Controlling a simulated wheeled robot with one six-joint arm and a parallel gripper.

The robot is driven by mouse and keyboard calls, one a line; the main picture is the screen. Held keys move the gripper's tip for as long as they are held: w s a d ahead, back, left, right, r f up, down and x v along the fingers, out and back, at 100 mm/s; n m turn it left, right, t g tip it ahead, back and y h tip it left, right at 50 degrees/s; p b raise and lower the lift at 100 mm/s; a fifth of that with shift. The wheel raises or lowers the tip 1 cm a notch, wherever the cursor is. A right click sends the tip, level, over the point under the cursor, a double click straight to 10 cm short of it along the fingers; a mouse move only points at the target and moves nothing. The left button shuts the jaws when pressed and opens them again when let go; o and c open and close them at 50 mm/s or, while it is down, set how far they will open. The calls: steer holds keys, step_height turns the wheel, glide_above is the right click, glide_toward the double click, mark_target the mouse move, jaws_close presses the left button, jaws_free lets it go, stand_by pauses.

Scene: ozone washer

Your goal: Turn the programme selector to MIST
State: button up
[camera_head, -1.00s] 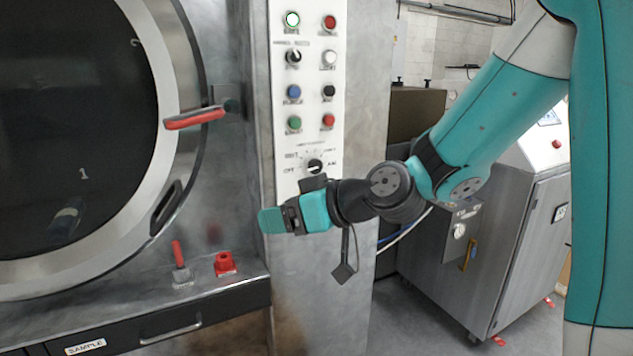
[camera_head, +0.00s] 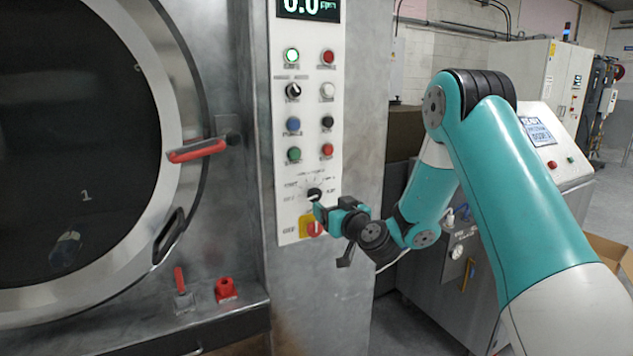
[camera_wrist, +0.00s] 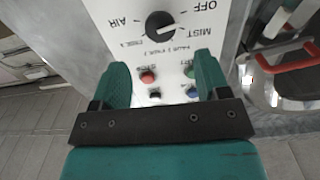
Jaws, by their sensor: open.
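The programme selector (camera_head: 314,193) is a round black knob low on the white control panel. In the wrist view the selector (camera_wrist: 160,25) appears upside down, with OFF and MIST printed to its right and AIR to its left. I cannot read its pointer direction surely. My gripper (camera_head: 320,211) is just in front of the knob and slightly below it in the head view, partly covering the labels. In the wrist view my gripper (camera_wrist: 161,72) is open, its two teal fingers apart with nothing between them but panel behind. The knob appears beyond the fingertips.
A red emergency button (camera_head: 313,228) on yellow sits just below my gripper. Several coloured buttons are above the selector. The washer door's red handle (camera_head: 197,150) sticks out at left, and a red-handled lever (camera_head: 180,280) stands on the ledge below.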

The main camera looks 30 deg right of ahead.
mark_target(316, 196)
steer(key=w+p, duration=0.5)
steer(key=w, duration=0.2)
steer(key=shift+w+r+p, duration=0.15)
steer(key=shift+w+p, duration=0.2)
steer(key=shift+w, duration=0.35)
steer(key=shift+c, duration=0.5)
steer(key=c, duration=0.8)
steer(key=shift+f, duration=0.2)
steer(key=m+b, duration=0.1)
steer(key=m, duration=0.1)
steer(key=shift+m, duration=0.4)
steer(key=m+b, duration=0.1)
steer(key=m, duration=0.3)
steer(key=shift+m, duration=0.4)
steer(key=shift+b, duration=0.3)
